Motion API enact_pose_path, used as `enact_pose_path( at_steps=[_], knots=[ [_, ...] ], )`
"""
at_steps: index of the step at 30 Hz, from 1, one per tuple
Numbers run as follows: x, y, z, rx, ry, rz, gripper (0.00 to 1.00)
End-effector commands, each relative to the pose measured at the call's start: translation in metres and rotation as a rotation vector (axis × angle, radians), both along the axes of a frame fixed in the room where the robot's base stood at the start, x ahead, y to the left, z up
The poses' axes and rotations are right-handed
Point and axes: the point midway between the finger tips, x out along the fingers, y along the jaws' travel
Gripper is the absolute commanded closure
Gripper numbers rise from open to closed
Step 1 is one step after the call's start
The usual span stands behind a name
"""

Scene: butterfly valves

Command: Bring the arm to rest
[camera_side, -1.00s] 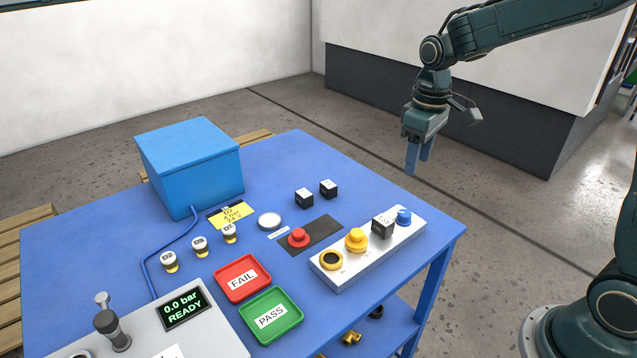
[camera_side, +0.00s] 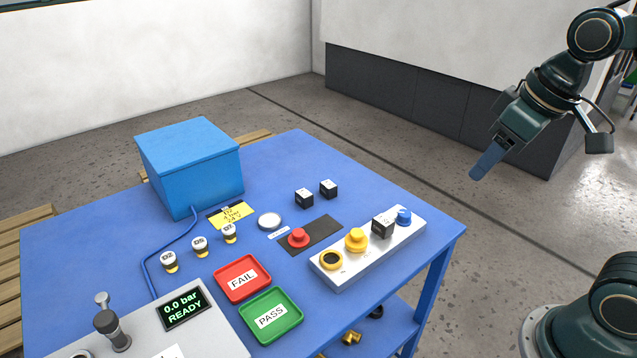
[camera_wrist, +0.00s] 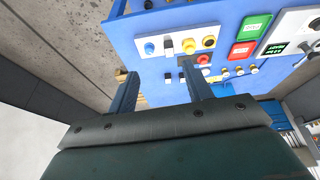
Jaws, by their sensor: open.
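My gripper (camera_side: 482,172) hangs in the air to the right of the blue table (camera_side: 330,164), above the floor and apart from everything. In the wrist view my gripper (camera_wrist: 158,82) shows two blue fingers spread apart with nothing between them. On the table's right side stands a white valve strip (camera_side: 343,276) with yellow, black and blue parts on top. It also shows in the wrist view (camera_wrist: 184,32), beyond the fingers.
A blue box (camera_side: 190,165) stands at the back of the table. A red FAIL tray (camera_side: 259,290), a green PASS tray (camera_side: 294,327) and a grey READY console (camera_side: 215,335) are at the front.

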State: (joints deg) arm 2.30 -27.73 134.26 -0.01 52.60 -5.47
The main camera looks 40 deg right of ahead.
Motion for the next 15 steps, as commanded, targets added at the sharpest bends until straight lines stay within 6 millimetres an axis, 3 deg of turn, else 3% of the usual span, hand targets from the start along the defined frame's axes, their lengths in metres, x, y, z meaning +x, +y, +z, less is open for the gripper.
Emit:
enact_pose_path(
  at_steps=[7,15],
  knots=[
    [-0.038,0.007,-0.001,0.022,-0.087,-0.029,0.50],
    [-0.055,0.009,-0.005,0.036,-0.127,-0.046,0.50]
  ],
)
